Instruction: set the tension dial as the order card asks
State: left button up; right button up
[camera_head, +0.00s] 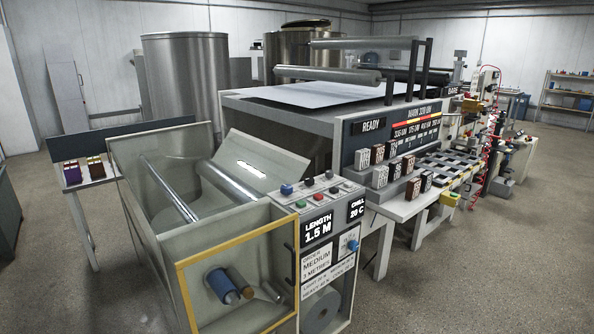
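The order card (317,263) is a white plate on the front of the grey control post, reading "ORDER MEDIUM" and a line that looks like "2 METRES". A smaller white plate (328,284) below it lists light, medium and heavy values, too small to read surely. A blue knob on a pale square plate, which looks like the tension dial (352,245), sits right of the card. Its setting is too small to read. Neither of my grippers is in view, and nothing touches the dial.
Displays read "LENGTH 1.5 M" (317,229) and "CHILL 20 C" (356,209). Several coloured buttons (305,190) top the post. A yellow-framed guard (237,237) stands left of it, and a white table (405,207) with small boxes right. The floor in front is clear.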

aim_at(309, 181)
jog(key=i+l+u, duration=0.3)
jog(key=i, duration=0.25)
jog(key=i+l+u, duration=0.35)
jog(key=i+l, duration=0.15)
jog(key=i+l+u, duration=0.3)
jog(key=i+l, duration=0.15)
jog(key=l, duration=0.15)
jog(key=i+l+u, duration=0.35)
jog(key=l, duration=0.3)
